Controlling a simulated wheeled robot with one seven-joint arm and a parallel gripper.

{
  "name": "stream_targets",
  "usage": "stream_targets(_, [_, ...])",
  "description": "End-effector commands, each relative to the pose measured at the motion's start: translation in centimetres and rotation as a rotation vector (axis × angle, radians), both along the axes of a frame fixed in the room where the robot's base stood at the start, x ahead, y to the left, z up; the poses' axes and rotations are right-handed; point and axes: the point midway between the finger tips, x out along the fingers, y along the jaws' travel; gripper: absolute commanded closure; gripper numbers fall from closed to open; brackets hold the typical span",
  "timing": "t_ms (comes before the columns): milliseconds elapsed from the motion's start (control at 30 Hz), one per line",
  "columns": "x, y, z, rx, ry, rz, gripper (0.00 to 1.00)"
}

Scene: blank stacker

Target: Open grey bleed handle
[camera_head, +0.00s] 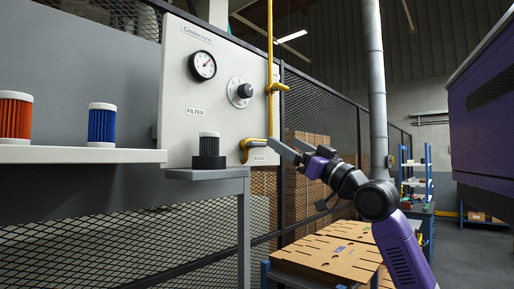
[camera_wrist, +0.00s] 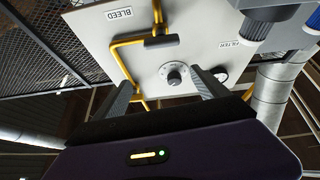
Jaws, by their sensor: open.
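The bleed handle shows in the wrist view as a short dark grey bar (camera_wrist: 162,41) on the yellow pipe (camera_wrist: 128,62), near the BLEED label (camera_wrist: 118,14). In the head view the yellow bend (camera_head: 246,148) sits low on the right of the white panel (camera_head: 225,90), and my fingers partly hide the handle area. My gripper (camera_head: 286,149) is just right of this bend, open and empty. In the wrist view its fingertips (camera_wrist: 160,82) are spread apart, with the handle beyond them and not between them. I see no contact.
The panel carries a gauge (camera_head: 203,65) and a round knob (camera_head: 240,92). A black filter holder (camera_head: 208,154) stands on a small grey shelf (camera_head: 208,174) below. Red (camera_head: 15,116) and blue (camera_head: 101,124) filters stand at left. Stacked cardboard (camera_head: 330,255) lies below my arm.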

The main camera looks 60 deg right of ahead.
Motion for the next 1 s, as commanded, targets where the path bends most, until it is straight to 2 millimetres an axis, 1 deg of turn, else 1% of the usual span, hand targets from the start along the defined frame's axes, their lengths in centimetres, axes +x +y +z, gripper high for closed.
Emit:
stream_targets(33, [1.0,-0.3,-1.5,0.043,0.041,0.03,0.16])
stream_targets(67, [1.2,-0.3,-2.0,0.057,0.056,0.041,0.16])
stream_targets(100, [1.4,-0.2,-2.4,0.071,0.072,0.054,0.16])
stream_targets(200, [1.9,-0.1,-2.7,0.081,0.095,0.063,0.16])
stream_targets(333, [3.1,-0.4,-2.1,0.082,0.097,0.063,0.16])
stream_targets(500, [5.6,-1.0,-1.0,0.082,0.097,0.063,0.16])
stream_targets(700, [7.8,-1.6,-0.1,0.081,0.096,0.061,0.16])
stream_targets(833, [8.5,-1.7,0.0,0.082,0.095,0.061,0.16])
stream_targets(1000, [8.7,-1.8,0.0,0.082,0.093,0.06,0.16])
